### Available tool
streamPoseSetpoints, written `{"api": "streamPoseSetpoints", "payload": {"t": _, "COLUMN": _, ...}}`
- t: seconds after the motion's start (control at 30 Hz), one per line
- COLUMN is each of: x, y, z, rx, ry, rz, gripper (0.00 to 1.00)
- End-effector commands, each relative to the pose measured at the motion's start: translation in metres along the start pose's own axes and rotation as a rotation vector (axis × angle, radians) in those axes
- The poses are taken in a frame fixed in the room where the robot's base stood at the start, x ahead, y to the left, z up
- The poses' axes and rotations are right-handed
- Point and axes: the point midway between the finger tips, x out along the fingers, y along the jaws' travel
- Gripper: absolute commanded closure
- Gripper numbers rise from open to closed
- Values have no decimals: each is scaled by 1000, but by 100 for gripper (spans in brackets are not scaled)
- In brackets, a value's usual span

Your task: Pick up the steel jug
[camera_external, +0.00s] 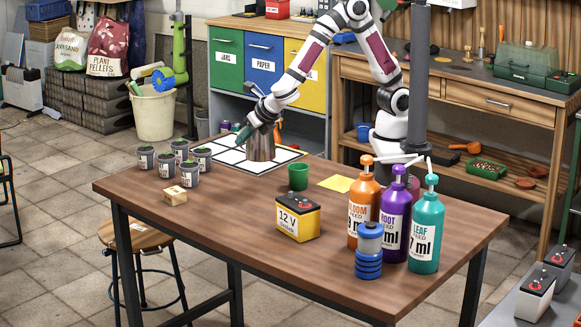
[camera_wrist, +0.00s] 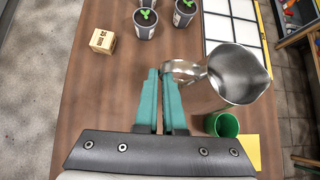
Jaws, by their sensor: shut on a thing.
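The steel jug (camera_external: 261,146) is a shiny metal cup near the front edge of the white-panelled mat, upright. In the wrist view the open-topped jug (camera_wrist: 238,78) is right of my fingers, its spout toward the upper right and its handle toward the fingertips. My gripper (camera_external: 245,135) has green fingers and reaches down at the jug's left side. In the wrist view my gripper (camera_wrist: 163,76) is shut on the jug's handle, with the fingers close together. Whether the jug's base touches the surface is not clear.
Several potted seedlings (camera_external: 167,165) and a small wooden block (camera_external: 176,195) stand on the left. A green cup (camera_external: 298,177) stands right of the jug. A yellow battery (camera_external: 298,218) and pump bottles (camera_external: 395,218) are farther right. The table's (camera_external: 225,215) front middle is clear.

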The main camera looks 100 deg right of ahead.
Motion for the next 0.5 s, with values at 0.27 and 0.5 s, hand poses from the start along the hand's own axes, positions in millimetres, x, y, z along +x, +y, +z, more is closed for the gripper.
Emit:
{"api": "streamPoseSetpoints", "payload": {"t": 0.27, "x": -1, "y": -10, "z": 8, "rx": 0, "ry": 0, "rz": 1, "gripper": 100}}
{"api": "streamPoseSetpoints", "payload": {"t": 0.5, "x": -1, "y": -11, "z": 8, "rx": -1, "ry": 0, "rz": 0, "gripper": 100}}
